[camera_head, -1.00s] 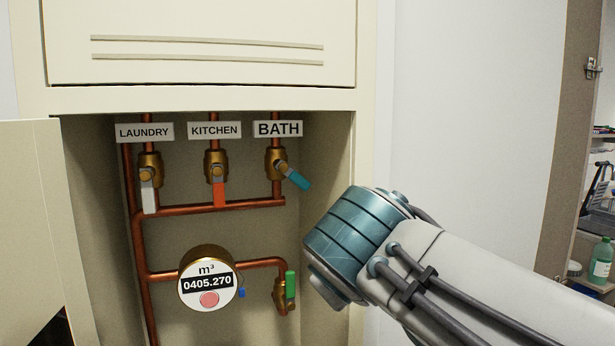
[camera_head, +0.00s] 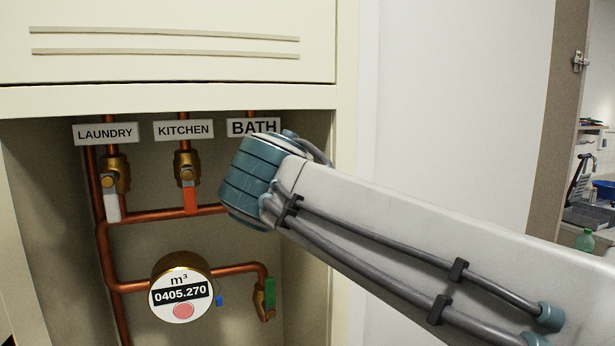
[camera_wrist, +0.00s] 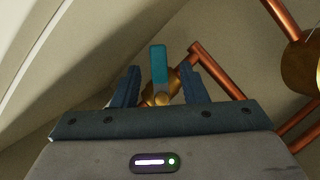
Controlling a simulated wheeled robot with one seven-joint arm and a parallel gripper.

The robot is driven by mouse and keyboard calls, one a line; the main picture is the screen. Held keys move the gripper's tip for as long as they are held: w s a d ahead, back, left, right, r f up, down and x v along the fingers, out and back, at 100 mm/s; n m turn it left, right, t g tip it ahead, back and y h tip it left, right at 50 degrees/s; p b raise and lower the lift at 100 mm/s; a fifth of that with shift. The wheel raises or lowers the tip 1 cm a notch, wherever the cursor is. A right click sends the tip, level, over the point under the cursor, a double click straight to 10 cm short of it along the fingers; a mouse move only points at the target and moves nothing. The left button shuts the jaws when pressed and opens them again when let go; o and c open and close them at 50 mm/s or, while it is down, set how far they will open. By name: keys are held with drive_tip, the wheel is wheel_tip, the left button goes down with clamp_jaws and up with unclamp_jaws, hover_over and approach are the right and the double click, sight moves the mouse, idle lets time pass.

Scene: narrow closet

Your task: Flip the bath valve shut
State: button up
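The bath valve's teal lever (camera_wrist: 158,66) shows in the wrist view, reaching up from its brass body (camera_wrist: 163,97). My gripper (camera_wrist: 160,68) is open, with one dark blue finger on each side of the lever and a visible gap to each. I cannot tell whether the lever is deep between the fingers or just beyond them. In the head view my arm hides the bath valve and my fingers. The BATH label (camera_head: 240,127) is partly covered by my wrist.
The laundry valve's white lever (camera_head: 112,206) and the kitchen valve's red lever (camera_head: 190,200) hang down to the left. Below are a round meter (camera_head: 181,270) and a green-handled valve (camera_head: 270,292). The cabinet's right wall (camera_head: 308,270) is close.

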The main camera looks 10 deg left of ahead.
drive_tip(key=shift+x, duration=1.7)
clamp_jaws()
drive_tip(key=shift+d+b, duration=0.15)
drive_tip(key=shift+b, duration=0.2)
drive_tip(key=shift+w+n+b, duration=0.1)
drive_tip(key=shift+n+b, duration=0.3)
drive_tip(key=shift+d+r+n+t+h+b, duration=0.15)
drive_tip(key=shift+n+t+b, duration=0.15)
drive_tip(key=shift+n+b, duration=0.25)
drive_tip(key=shift+d+r+n+t+h+b, duration=0.15)
drive_tip(key=shift+n+t+b, duration=0.2)
drive_tip(key=shift+b, duration=0.3)
drive_tip(key=shift+w+r+n+t+b, duration=0.1)
drive_tip(key=shift+r+n+t+b, duration=0.15)
drive_tip(key=shift+n+b, duration=0.35)
drive_tip(key=shift+w+r+n+t+b, duration=0.15)
drive_tip(key=shift+n+t+b, duration=0.15)
drive_tip(key=shift+n+b, duration=0.3)
drive_tip(key=shift+s+r+n+t+b, duration=0.1)
drive_tip(key=shift+r+n+t+b, duration=0.2)
drive_tip(key=shift+r+n+b, duration=0.35)
drive_tip(key=shift+f+n, duration=0.15)
drive_tip(key=shift+n, duration=0.1)
